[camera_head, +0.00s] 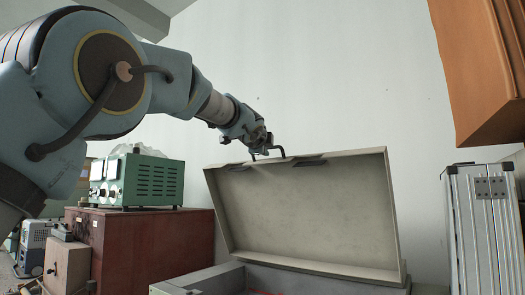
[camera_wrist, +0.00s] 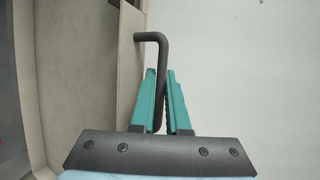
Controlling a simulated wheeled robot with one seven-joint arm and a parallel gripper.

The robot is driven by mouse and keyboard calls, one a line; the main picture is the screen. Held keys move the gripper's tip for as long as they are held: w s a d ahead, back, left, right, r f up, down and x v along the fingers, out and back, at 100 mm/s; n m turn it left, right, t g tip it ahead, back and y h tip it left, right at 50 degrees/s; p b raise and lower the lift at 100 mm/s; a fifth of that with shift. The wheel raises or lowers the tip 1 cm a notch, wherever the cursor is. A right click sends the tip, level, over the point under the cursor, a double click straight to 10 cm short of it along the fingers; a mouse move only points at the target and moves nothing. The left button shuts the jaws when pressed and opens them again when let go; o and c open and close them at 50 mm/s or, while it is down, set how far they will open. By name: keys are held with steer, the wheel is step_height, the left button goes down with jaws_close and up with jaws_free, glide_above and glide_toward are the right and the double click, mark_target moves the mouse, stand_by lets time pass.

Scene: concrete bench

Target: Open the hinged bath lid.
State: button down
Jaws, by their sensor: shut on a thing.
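The bath lid (camera_head: 310,215) is a pale, shallow hinged cover. In the head view it stands raised and steeply tilted above the bath (camera_head: 215,280), with its inner side showing. A dark bent handle (camera_head: 281,151) sits at the lid's upper edge. My gripper (camera_head: 257,143) is at that upper edge. In the wrist view my gripper's green fingers (camera_wrist: 161,92) are closed around the black handle bar (camera_wrist: 152,37), beside the pale lid edge (camera_wrist: 128,60). The bath's inside is mostly hidden below the picture's edge.
A green instrument (camera_head: 150,180) stands on a brown cabinet (camera_head: 140,245) at left. A silver metal case (camera_head: 482,225) stands at right, below an orange-brown wall cabinet (camera_head: 480,65). The pale wall (camera_head: 330,75) is behind the lid.

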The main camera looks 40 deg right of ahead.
steer(key=shift+f, duration=0.1)
steer(key=c, duration=1.2)
jaws_free()
steer(key=shift+a, duration=0.1)
steer(key=shift+b+v, duration=2.95)
steer(key=shift+v, duration=2.4)
